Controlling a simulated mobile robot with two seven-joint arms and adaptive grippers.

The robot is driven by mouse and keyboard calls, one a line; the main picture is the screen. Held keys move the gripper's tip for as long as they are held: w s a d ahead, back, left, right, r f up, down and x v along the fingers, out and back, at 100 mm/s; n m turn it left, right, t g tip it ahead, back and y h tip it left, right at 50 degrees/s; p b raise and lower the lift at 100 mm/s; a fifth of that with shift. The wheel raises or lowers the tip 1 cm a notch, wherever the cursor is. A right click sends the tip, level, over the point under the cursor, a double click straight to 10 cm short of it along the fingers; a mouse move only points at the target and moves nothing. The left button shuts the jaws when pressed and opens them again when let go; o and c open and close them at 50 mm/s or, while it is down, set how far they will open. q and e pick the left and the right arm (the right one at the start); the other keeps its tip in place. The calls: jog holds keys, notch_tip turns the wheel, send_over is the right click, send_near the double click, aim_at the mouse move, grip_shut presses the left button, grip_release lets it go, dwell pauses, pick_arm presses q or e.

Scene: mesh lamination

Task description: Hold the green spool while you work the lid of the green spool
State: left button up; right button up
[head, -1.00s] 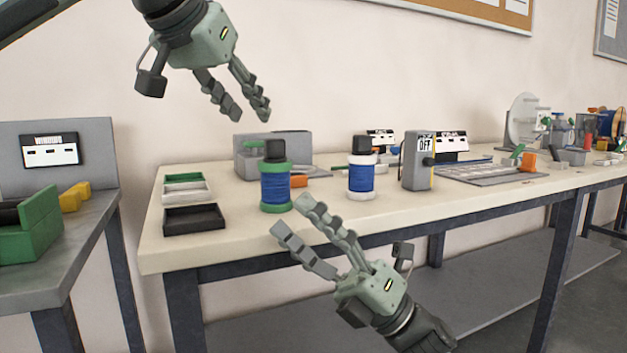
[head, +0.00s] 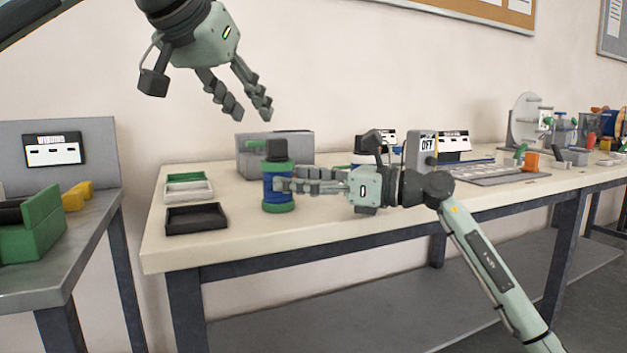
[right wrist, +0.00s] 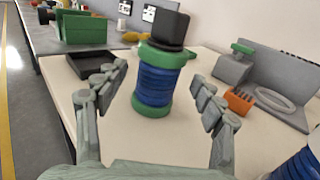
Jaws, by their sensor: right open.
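The green spool (head: 279,207) stands upright near the front of the beige table, with blue winding between green flanges and a dark lid (head: 276,149) on top. In the right wrist view the spool (right wrist: 155,84) stands between the fingers, its black lid (right wrist: 168,29) above them. My right gripper (head: 285,186) is open, reaching from the right with its fingers around the spool's winding; gaps show on both sides in the wrist view. My left gripper (head: 255,115) hangs above and left of the lid, fingers apart and empty.
Green, white and black trays (head: 196,217) lie left of the spool. A grey box (head: 297,151) stands behind it. A grey OFF switch box (head: 421,147) stands farther right.

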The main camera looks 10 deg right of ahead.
jog(key=shift+x, duration=2.15)
grip_shut()
